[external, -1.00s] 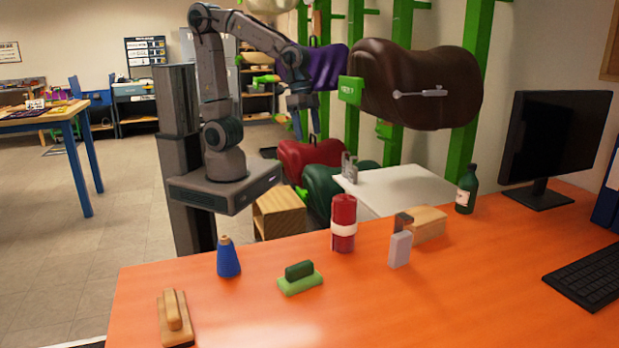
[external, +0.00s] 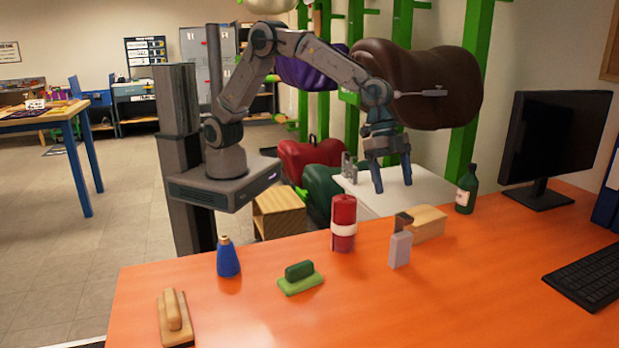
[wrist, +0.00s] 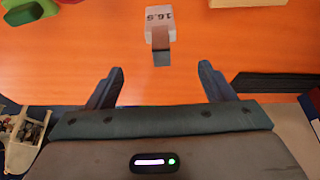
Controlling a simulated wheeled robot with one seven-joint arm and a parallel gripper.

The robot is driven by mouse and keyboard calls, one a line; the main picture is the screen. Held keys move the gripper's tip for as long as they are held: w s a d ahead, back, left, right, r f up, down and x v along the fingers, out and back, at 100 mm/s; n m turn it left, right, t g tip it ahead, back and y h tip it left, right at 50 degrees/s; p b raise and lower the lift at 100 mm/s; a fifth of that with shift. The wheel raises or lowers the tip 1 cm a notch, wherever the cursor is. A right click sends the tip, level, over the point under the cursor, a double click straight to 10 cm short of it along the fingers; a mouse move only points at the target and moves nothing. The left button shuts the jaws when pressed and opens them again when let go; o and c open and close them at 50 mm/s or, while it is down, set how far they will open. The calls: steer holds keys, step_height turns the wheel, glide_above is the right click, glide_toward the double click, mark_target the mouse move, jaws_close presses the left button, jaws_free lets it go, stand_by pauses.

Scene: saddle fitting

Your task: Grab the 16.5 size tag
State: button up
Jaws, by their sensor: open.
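The 16.5 size tag (wrist: 159,20) is a pale block with dark "16.5" lettering and a grey-brown tab. In the wrist view it lies at the top centre, ahead of the fingertips and roughly between their lines. In the external view the tag (external: 400,249) stands on the orange desk, its dark tab pointing up beside a wooden block. My gripper (external: 394,187) is open and empty, above and behind the tag, over the white table. Its two fingers also show in the wrist view (wrist: 161,78), apart from the tag.
A wooden block (external: 429,222) stands just right of the tag, and a red rolled item (external: 343,225) stands to its left. A green bottle (external: 466,190) and a monitor (external: 555,140) are farther right. The orange desk (external: 370,310) is clear in front of the tag.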

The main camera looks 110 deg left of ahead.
glide_above(401, 233)
steer(key=s, duration=0.2)
steer(key=f, duration=0.4)
steer(key=a+f, duration=0.1)
steer(key=f, duration=0.1)
steer(key=shift+w+f+p, duration=0.15)
steer(key=shift+f+p, duration=0.2)
steer(key=shift+p+x, duration=0.7)
steer(key=shift+x, duration=2.2)
steer(key=shift+a+f, duration=0.1)
steer(key=shift+a, duration=0.05)
steer(key=c, duration=1.4)
